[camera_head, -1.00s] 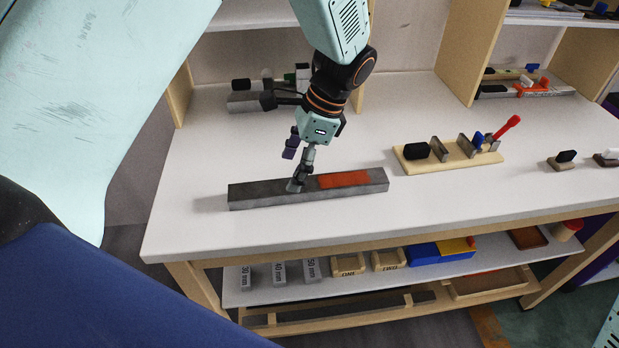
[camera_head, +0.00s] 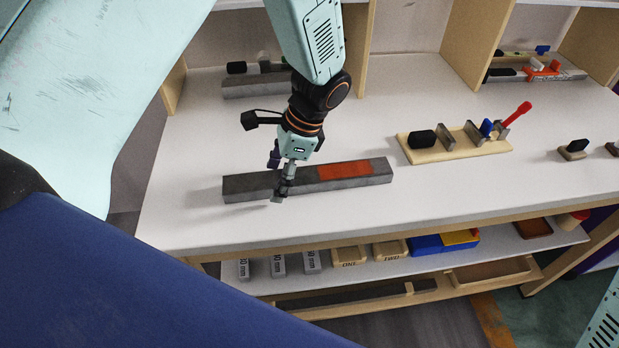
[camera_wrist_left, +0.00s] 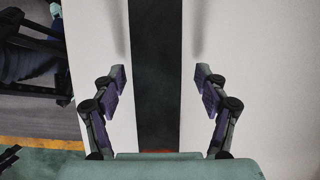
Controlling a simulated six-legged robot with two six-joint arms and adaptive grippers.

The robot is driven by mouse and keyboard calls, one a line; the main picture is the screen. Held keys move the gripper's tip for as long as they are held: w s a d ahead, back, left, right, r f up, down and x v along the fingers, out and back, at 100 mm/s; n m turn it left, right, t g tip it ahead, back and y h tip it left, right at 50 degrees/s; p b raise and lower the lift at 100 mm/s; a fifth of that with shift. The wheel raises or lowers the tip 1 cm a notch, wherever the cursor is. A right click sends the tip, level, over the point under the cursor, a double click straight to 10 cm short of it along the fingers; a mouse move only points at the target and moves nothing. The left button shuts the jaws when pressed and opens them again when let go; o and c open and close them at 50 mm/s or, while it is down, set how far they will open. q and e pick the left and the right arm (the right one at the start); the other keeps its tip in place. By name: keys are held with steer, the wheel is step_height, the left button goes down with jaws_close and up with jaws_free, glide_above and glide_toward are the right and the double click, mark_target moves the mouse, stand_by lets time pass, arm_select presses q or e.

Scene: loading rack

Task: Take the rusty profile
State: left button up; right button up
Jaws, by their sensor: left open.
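The rusty profile (camera_head: 345,180) is a long dark grey bar with an orange-red rust patch on the right part of its top. It lies flat on the white table top. My left gripper (camera_head: 278,180) is over the bar's left part, left of the rust patch, with one finger in front of the bar and one behind. In the left wrist view the open fingers (camera_wrist_left: 160,86) stand apart on both sides of the dark bar (camera_wrist_left: 156,60), with visible gaps. Whether the fingertips touch the table is unclear. My right gripper is not in view.
A wooden holder (camera_head: 440,154) with a black block and a red-handled tool stands to the right. Another grey bar (camera_head: 240,90) with small items lies at the back left. A lower shelf (camera_head: 375,268) holds labelled blocks and boxes. The table around the bar is clear.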

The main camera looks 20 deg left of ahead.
arm_select(q)
steer(key=shift+s+r, duration=0.1)
steer(key=shift+s, duration=0.3)
steer(key=shift+a, duration=0.1)
steer(key=shift+c, duration=0.6)
steer(key=shift+w+f, duration=0.2)
steer(key=shift+w, duration=0.15)
steer(key=c, duration=0.5)
steer(key=shift+s+r, duration=0.2)
steer(key=shift+s, duration=0.1)
steer(key=c, duration=0.6)
steer(key=shift+w, duration=0.25)
jaws_close()
